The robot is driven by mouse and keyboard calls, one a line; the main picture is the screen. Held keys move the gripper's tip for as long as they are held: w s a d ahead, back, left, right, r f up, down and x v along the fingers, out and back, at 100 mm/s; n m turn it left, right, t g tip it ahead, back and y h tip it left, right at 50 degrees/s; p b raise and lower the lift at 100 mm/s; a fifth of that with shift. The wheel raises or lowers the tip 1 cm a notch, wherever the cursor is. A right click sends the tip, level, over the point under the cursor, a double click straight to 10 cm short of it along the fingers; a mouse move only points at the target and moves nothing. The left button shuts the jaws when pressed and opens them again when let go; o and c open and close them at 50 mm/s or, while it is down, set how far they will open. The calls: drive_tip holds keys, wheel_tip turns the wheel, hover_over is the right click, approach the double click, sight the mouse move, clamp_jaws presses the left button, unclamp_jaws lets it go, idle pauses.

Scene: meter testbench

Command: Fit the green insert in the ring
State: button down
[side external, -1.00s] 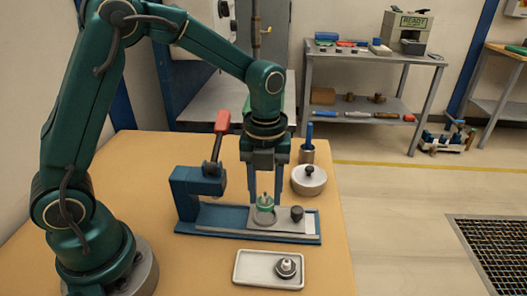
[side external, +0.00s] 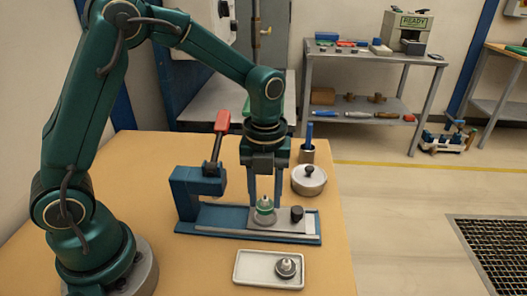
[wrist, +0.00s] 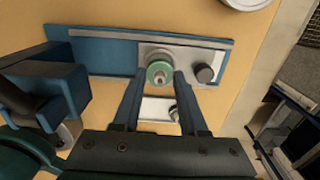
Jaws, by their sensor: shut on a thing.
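The green insert (side external: 265,204), with a pale knob on top, sits upright at the grey ring (side external: 264,216) on the plate of the blue fixture. I cannot tell how deep it sits in the ring. My gripper (side external: 265,198) points down over it, one finger on each side, shut on the insert. In the wrist view the green insert (wrist: 159,73) is between my fingertips (wrist: 160,78), and part of the grey ring (wrist: 151,56) shows behind it.
The fixture's blue post and red-handled lever (side external: 220,124) stand left of the ring. A dark knob (side external: 297,213) is close on its right. A white tray (side external: 252,270) holding a grey part lies in front. A round lidded pot (side external: 309,181) stands behind right.

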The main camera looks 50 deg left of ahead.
drive_tip(key=shift+f, duration=1.1)
idle(1.0)
drive_tip(key=shift+c, duration=1.8)
unclamp_jaws()
drive_tip(key=shift+o, duration=1.2)
drive_tip(key=shift+r, duration=0.1)
drive_tip(key=shift+r, duration=3.45)
